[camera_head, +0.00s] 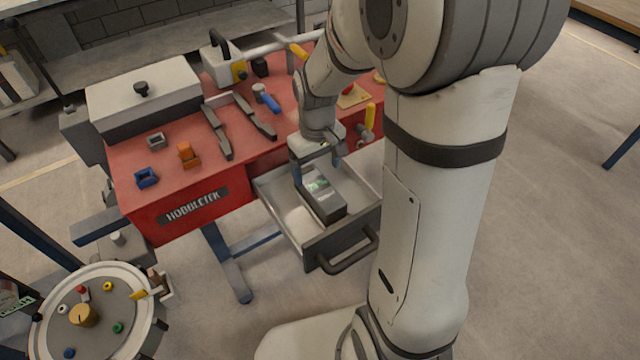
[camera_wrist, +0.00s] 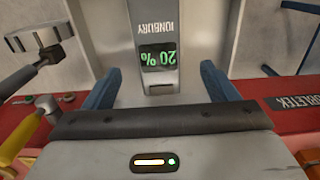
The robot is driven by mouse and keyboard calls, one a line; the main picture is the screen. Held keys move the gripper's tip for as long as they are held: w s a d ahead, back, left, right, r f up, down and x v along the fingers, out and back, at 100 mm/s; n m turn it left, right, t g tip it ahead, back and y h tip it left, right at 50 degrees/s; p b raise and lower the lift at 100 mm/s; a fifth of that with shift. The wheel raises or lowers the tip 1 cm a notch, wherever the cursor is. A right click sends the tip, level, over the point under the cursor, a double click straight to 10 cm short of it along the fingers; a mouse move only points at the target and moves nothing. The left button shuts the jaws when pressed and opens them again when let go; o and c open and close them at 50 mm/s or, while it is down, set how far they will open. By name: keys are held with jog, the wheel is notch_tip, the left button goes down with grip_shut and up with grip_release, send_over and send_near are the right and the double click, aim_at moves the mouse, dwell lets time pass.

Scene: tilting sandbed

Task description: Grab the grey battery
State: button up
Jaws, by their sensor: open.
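The grey battery (camera_head: 321,195) lies in an open drawer (camera_head: 322,245) on the front of the red workbench. In the wrist view the battery (camera_wrist: 157,25) shows the word IONBURY and a green "20 %" display, both upside down. My gripper (camera_head: 318,170) is over the rear end of the battery, pointing down into the drawer. In the wrist view its two blue fingers (camera_wrist: 160,88) are apart, one on each side of the battery's end, with a gap to it on both sides. Nothing is between them that they touch visibly.
The drawer has grey walls and a dark handle (camera_head: 348,252) at its front. On the red bench top (camera_head: 240,165) lie a blue block (camera_head: 146,178), an orange part (camera_head: 188,154), a grey ring-shaped part and several tools. A round panel (camera_head: 100,315) with coloured knobs stands at lower left.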

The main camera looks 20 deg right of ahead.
aim_at(319, 185)
jog(key=f, duration=0.7)
jog(key=shift+d+b, duration=0.2)
jog(key=shift+b, duration=0.15)
jog(key=shift+c, duration=0.3)
jog(key=shift+r, duration=0.1)
grip_shut()
